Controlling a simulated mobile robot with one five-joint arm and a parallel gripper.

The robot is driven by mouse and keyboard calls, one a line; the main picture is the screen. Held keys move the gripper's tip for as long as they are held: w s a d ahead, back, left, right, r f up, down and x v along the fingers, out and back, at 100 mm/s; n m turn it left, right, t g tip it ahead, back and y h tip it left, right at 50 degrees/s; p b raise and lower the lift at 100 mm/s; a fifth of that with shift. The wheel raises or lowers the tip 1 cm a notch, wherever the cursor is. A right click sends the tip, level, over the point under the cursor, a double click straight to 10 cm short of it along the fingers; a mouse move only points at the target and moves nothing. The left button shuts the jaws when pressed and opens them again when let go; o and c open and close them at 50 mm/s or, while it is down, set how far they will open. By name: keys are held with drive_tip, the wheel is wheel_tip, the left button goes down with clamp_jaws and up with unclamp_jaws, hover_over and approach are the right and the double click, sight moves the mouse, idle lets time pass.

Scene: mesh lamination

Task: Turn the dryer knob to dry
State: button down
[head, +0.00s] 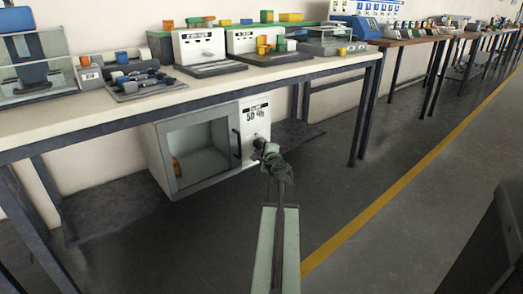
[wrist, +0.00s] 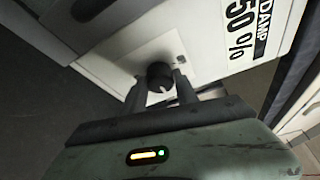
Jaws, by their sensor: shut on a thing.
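The dryer (head: 208,143) is a white cabinet with a glass door, under the workbench in the head view. Its front panel reads "50 %" in the head view and "DAMP 50%" in the wrist view. The dark round knob (wrist: 159,76) sits low on that panel, with a light mark on its face. My gripper (wrist: 159,88) is at the knob, one finger on each side, shut on it. In the head view my gripper (head: 262,148) covers the knob. The dryer door looks closed, and an orange thing shows dimly behind its glass.
The workbench (head: 80,118) above the dryer carries small machines and coloured blocks. Its dark legs stand left and right of the dryer. Open grey floor (head: 370,185) with a yellow line lies to the right. More benches run along the wall.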

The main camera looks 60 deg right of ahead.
drive_tip(key=shift+n, duration=0.3)
drive_tip(key=c, duration=0.9)
unclamp_jaws()
drive_tip(key=shift+c, duration=0.2)
drive_tip(key=shift+a, duration=0.15)
